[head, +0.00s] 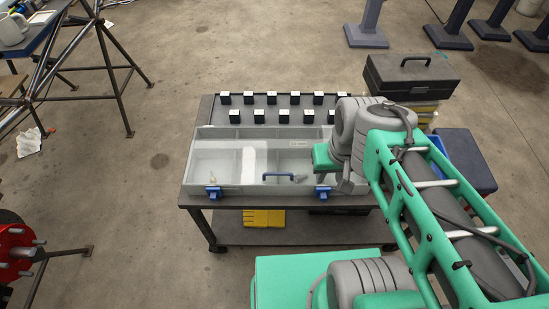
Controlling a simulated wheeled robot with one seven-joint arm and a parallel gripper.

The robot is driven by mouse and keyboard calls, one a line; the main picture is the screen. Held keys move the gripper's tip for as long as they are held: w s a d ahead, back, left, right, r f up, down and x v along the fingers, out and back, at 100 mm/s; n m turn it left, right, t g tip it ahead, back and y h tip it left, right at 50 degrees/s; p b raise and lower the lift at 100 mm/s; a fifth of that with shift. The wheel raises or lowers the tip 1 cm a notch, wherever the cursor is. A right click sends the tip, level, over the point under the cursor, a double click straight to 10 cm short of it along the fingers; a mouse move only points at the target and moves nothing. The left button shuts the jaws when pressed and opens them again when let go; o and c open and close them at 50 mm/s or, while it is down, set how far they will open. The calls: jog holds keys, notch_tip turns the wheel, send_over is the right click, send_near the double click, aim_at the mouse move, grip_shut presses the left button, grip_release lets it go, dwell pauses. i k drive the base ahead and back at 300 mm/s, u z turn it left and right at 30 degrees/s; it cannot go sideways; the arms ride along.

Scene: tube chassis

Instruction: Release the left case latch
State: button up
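A grey case (240,189) with a clear lid sits on the workbench, with pale compartments inside. The left case latch (214,192) is a small blue piece on the case's front edge. A matching right latch (322,193) sits further right on the same edge. A blue handle (283,176) lies between them. My gripper (345,186) is at the right end of the case, close to the right latch and well apart from the left one. Its fingers are small and mostly hidden by my arm. Whether the latches are fastened is too small to tell.
Behind the case, a dark rack (268,101) holds several black-and-white blocks. A black toolbox (411,74) stands at the back right. Yellow bins (263,218) are on the lower shelf. A tube frame (112,82) stands at left.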

aim_at(214, 193)
jog(key=u, duration=0.55)
jog(key=k, duration=0.65)
jog(key=u, duration=1.1)
jog(key=i, duration=0.55)
jog(key=u, duration=0.8)
jog(key=i, duration=0.6)
jog(key=u, duration=0.15)
